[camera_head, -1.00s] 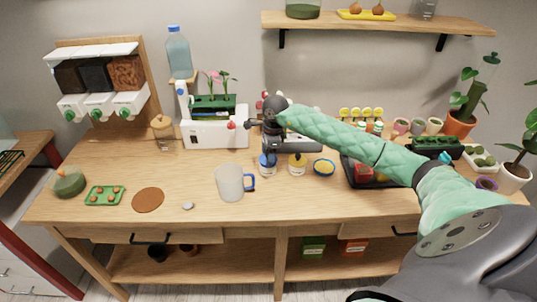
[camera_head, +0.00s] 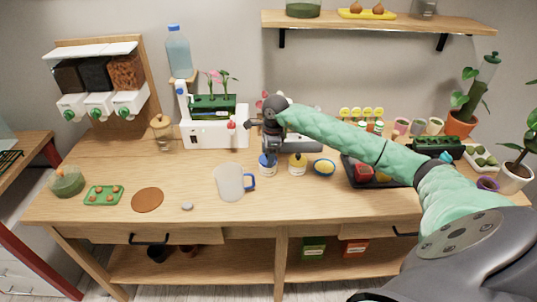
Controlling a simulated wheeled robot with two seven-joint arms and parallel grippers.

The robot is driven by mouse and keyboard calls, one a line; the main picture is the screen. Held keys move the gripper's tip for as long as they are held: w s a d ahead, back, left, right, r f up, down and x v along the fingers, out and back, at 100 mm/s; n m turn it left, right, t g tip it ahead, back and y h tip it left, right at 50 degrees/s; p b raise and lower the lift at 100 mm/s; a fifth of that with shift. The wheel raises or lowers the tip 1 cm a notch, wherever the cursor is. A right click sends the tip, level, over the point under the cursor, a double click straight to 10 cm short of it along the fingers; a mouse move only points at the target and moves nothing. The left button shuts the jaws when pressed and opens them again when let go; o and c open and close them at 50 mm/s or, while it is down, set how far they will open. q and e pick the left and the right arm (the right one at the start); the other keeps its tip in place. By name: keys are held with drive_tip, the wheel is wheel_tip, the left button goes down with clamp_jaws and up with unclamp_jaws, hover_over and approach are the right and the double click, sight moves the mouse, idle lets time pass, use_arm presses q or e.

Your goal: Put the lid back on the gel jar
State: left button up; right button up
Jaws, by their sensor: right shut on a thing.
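My right gripper (camera_head: 267,150) is pointed down in the middle of the workbench. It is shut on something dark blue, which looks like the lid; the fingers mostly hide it. A small pale jar with a blue band (camera_head: 267,170) stands directly below the gripper. I cannot tell whether the lid touches its rim. Which jar holds gel is too small to read. My left gripper is not in view.
A clear jug with a blue handle (camera_head: 229,182) stands front left of the gripper. A white planter unit (camera_head: 215,134) stands behind left. The bench front is mostly clear.

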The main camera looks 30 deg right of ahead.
drive_tip(key=shift+b, duration=0.4)
idle(0.5)
drive_tip(key=o, duration=1.4)
drive_tip(key=shift+r, duration=0.1)
drive_tip(key=shift+r+p, duration=0.55)
drive_tip(key=shift+r, duration=2.85)
clamp_jaws()
